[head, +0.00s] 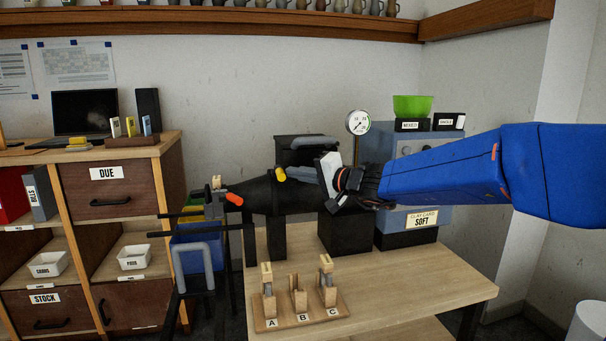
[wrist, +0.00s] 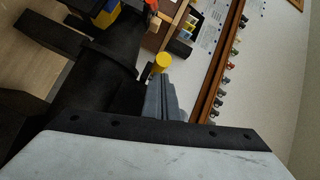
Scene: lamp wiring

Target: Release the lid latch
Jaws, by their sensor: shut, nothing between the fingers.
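The black clay machine (head: 262,193) stands along the back of the wooden table. An orange-red grip (head: 234,198) and a yellow knob (head: 279,174) stick out from its barrel. The yellow knob also shows in the wrist view (wrist: 161,63), above centre. I cannot tell for certain which part is the lid latch.
A grey bar handle (head: 313,142) tops the black hopper. A gauge (head: 358,122) and a blue-grey cabinet (head: 408,150) stand behind my arm. A wooden rack (head: 300,313) labelled A, B and C sits at the table's front. The table's front right is clear.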

